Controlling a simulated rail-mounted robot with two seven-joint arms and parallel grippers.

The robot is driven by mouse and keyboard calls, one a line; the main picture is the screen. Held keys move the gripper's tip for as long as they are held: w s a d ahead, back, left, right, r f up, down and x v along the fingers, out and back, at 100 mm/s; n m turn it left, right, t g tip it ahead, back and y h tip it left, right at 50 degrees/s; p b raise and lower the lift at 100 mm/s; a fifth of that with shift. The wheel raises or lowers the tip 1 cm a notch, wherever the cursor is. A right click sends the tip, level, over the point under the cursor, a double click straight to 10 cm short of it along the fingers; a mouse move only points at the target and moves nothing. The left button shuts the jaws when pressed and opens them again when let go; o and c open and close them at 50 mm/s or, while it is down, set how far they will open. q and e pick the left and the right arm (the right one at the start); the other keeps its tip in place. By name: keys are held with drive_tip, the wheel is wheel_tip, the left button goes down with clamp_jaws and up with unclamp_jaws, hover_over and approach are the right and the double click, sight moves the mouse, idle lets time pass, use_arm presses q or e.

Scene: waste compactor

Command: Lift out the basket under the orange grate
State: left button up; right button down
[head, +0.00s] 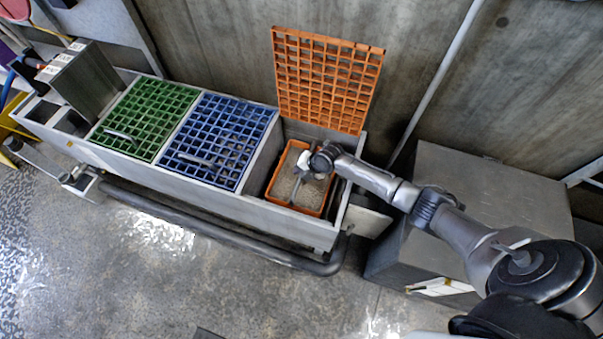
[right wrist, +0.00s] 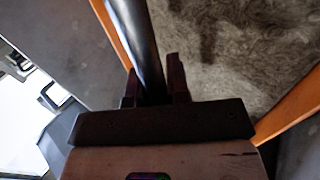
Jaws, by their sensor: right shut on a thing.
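The orange grate (head: 327,80) stands raised on its back edge against the wall, so the compartment below it is open. In that compartment sits an orange-rimmed basket (head: 293,207) with greyish, fibrous contents. Its orange rim also shows in the right wrist view (right wrist: 112,30). My right gripper (head: 304,167) reaches in from the right over the basket. In the right wrist view the fingers (right wrist: 156,85) are closed around a dark bar (right wrist: 143,45), which looks like the basket's handle. The basket's far side is partly hidden by my right arm. My left gripper is not in view.
A green grate (head: 148,118) and a blue grate (head: 217,140) lie closed on the neighbouring compartments. A grey block (head: 82,80) stands at the bin's left end. A large grey box (head: 485,205) stands right of the bin. The floor in front is clear beyond a dark pipe (head: 210,235).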

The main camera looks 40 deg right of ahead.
wheel_tip(320, 180, up, 27)
drive_tip(key=p, duration=1.9)
drive_tip(key=shift+f, duration=0.2)
drive_tip(key=shift+w, duration=0.15)
